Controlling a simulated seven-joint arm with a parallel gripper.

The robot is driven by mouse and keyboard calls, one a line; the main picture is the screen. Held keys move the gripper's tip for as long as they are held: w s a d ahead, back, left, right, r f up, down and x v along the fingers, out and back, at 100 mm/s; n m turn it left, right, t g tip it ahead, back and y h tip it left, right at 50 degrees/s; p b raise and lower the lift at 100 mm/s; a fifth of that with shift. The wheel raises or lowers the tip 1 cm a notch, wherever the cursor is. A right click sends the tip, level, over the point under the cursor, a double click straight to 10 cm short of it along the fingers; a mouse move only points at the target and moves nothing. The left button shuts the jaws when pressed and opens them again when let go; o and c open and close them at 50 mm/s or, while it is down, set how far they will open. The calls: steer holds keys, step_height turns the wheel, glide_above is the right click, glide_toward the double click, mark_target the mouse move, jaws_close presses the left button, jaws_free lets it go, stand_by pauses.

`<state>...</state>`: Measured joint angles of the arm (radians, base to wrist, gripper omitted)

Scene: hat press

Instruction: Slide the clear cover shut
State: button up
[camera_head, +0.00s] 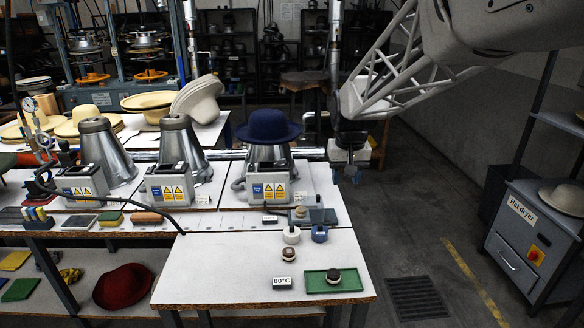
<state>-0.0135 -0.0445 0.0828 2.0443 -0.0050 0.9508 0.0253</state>
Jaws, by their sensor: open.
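I cannot make out a clear cover for certain in the head view. A flat grey, possibly see-through panel (323,216) lies at the back of the front table, beside a small round-topped object (301,212); I cannot tell whether it is the cover. My gripper (347,174) hangs from my arm at the right of the row of hat machines, above the floor past the table's right edge. It is open and appears empty, small and dark in this view. It is apart from the panel, behind it and to its right.
A blue hat (268,126) sits on the nearest machine. The table's left part is clear.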

steer(key=w+a+f, duration=0.1)
steer(key=w+f, duration=0.3)
steer(key=w, duration=0.4)
steer(key=w+f, duration=0.3)
steer(key=w, duration=0.5)
steer(key=g, duration=0.1)
glide_above(318, 196)
step_height(318, 196, down, 10)
steer(key=shift+s+d+r, duration=0.1)
steer(key=shift+r, duration=0.15)
steer(key=shift+w+f, duration=0.3)
steer(key=shift+w, duration=0.05)
steer(key=shift+f, duration=3.9)
jaws_close()
